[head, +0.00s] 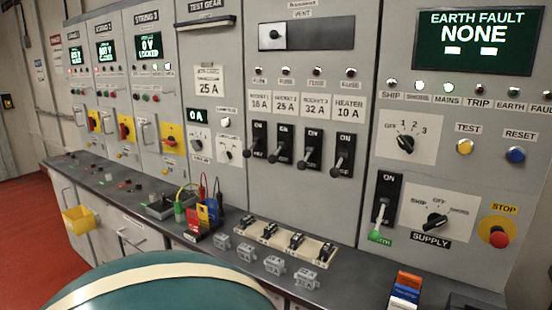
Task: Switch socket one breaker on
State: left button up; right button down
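The socket 1 breaker (260,138) is the leftmost of several black breakers in a row on the grey panel, under a label reading SOCKET 1, 16 A. ON is marked at its top. Its lever (251,154) hangs down, away from the ON mark. The breakers for socket 2 (284,142), socket 3 (312,149) and the heater (343,150) stand to its right, with their levers down too. Neither of my grippers is in view.
A desk ledge (340,272) runs below the panel. It bears a strip of black switches (285,239), grey blocks (275,265) and coloured test leads (202,205). A supply lever (380,220) with a green tag and a red stop button (498,237) are at right.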

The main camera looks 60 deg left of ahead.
aim_at(247, 154)
jog(key=u, duration=2.25)
